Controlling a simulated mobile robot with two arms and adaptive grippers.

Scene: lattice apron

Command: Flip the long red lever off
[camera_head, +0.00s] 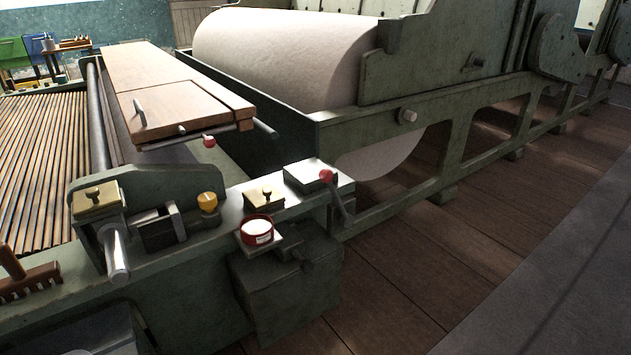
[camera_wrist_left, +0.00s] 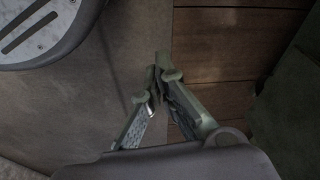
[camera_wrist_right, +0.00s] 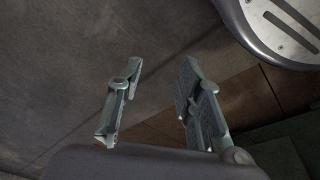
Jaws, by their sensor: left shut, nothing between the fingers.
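A lever (camera_head: 341,202) with a red ball knob (camera_head: 326,176) is mounted at the right end of the green machine's front rail in the head view. Its grey arm slants from the knob down and right to a pivot on the rail's side. A second, smaller red knob (camera_head: 209,141) shows under the wooden board. I cannot tell on or off from either. My left gripper (camera_wrist_left: 158,72) is shut and empty above the floor in the left wrist view. My right gripper (camera_wrist_right: 161,72) is open and empty above the floor in the right wrist view. Neither gripper shows in the head view.
A red round tin (camera_head: 257,231), a yellow knob (camera_head: 208,202) and small metal blocks sit along the rail (camera_head: 225,240). A wooden-handled brush (camera_head: 28,278) lies at left. The plank floor (camera_head: 440,265) right of the machine is clear.

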